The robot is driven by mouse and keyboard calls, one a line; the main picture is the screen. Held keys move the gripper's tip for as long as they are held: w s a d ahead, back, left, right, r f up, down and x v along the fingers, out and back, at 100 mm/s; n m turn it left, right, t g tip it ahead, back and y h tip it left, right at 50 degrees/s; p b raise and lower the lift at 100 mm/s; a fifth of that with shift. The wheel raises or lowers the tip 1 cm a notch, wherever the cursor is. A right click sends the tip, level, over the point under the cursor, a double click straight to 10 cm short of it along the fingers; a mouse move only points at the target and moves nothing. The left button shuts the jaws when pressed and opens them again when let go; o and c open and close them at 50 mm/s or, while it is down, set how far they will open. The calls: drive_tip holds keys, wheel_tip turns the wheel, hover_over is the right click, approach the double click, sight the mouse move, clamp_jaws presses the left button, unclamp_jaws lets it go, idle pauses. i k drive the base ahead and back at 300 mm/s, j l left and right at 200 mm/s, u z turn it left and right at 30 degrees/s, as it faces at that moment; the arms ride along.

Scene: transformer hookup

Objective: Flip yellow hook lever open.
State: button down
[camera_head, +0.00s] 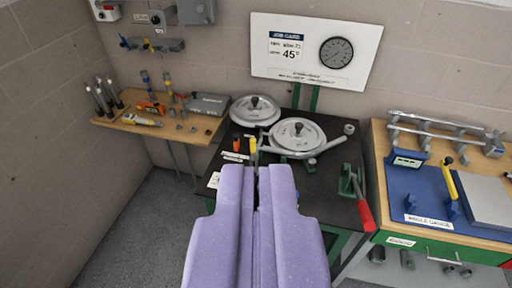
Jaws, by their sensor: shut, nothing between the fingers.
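My purple gripper (257,172) points forward over the front of the black table. Its fingers are together with nothing between them, and they hide part of the table below the lever.
Two round grey discs with black knobs, one at the back (256,110) and one nearer (298,135), stand beyond the lever. A red-handled green clamp (360,195) is at right. Side benches stand left (190,133) and right (395,185); the right one has a yellow-handled blue gauge (420,195).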

sight(252, 140)
drive_tip(key=i+j, duration=0.1)
drive_tip(key=i, duration=0.5)
drive_tip(key=i+j+z, duration=0.1)
drive_tip(key=i, duration=0.5)
drive_tip(key=i+j, duration=0.1)
drive_tip(key=i, duration=0.5)
